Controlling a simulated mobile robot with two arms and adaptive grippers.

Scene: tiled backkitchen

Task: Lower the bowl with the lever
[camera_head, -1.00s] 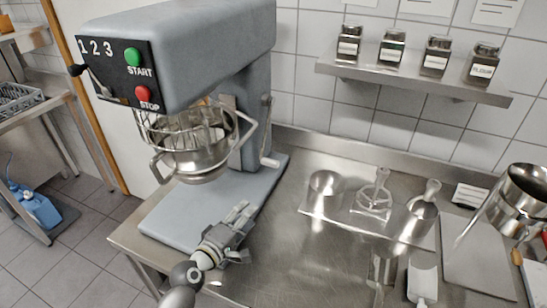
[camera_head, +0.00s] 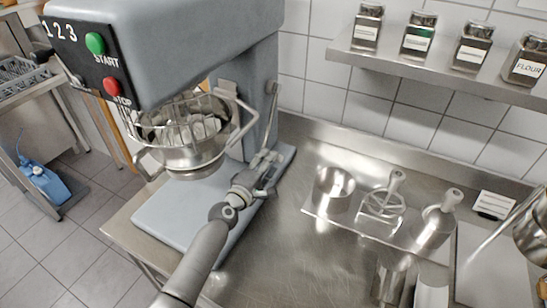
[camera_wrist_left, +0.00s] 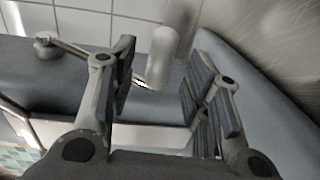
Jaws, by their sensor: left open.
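The grey mixer (camera_head: 180,45) stands at the left of the counter. Its steel bowl (camera_head: 188,158) hangs in a ring holder above the base plate, around a wire cage. The lever (camera_head: 270,120) is on the mixer's right side: a thin rod hanging from a pivot, with a pale handle at its lower end. My left gripper (camera_head: 264,172) is at this handle, partly covering it. In the left wrist view the handle (camera_wrist_left: 172,45) shows between the open fingertips (camera_wrist_left: 164,60), with gaps on both sides. My right gripper is not in view.
Steel tools and cups (camera_head: 382,205) stand on a tray right of the mixer. A shelf (camera_head: 440,72) with several jars is on the tiled wall. The counter between the mixer base (camera_head: 180,215) and the tray is clear.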

